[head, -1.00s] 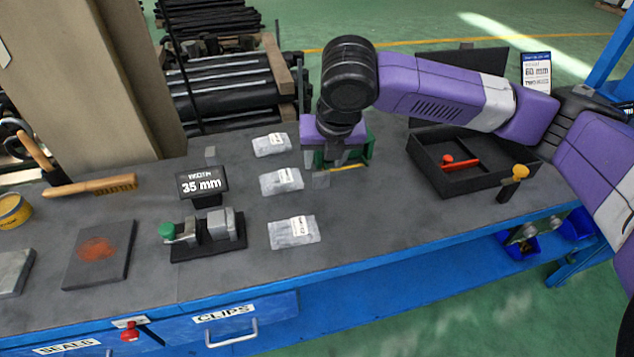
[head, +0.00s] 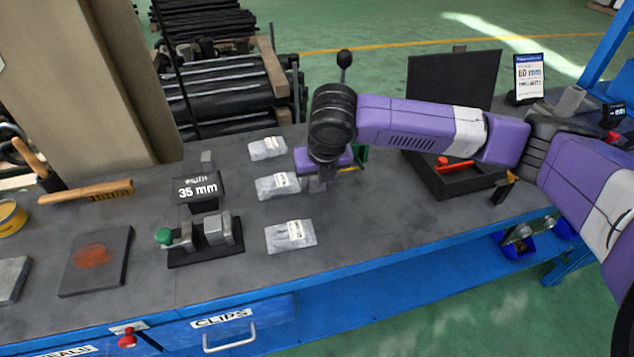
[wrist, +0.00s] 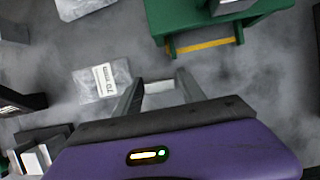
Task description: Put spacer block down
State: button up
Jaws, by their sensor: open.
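My gripper (head: 316,184) is low over the bench, between the middle grey packet and a green stand (head: 360,155), which my arm partly hides. In the wrist view its two fingers (wrist: 158,85) are apart. A small light grey block, which looks like the spacer block (wrist: 158,88), shows between them, apparently at bench level. I cannot tell whether either finger touches it. In the wrist view the green stand (wrist: 190,22) is just ahead, with a yellow strip at its foot and a grey metal piece on top.
Grey packets (head: 290,235) lie in a column left of my gripper. A 35 mm sign (head: 198,188) and a clamp fixture (head: 205,242) stand further left. A black tray (head: 450,185) with a red tool is at right. The bench front right of the packets is clear.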

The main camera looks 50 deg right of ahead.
jog(key=shift+c, duration=0.2)
grip_shut()
notch_tip(320, 180, up, 20)
dwell(0.5)
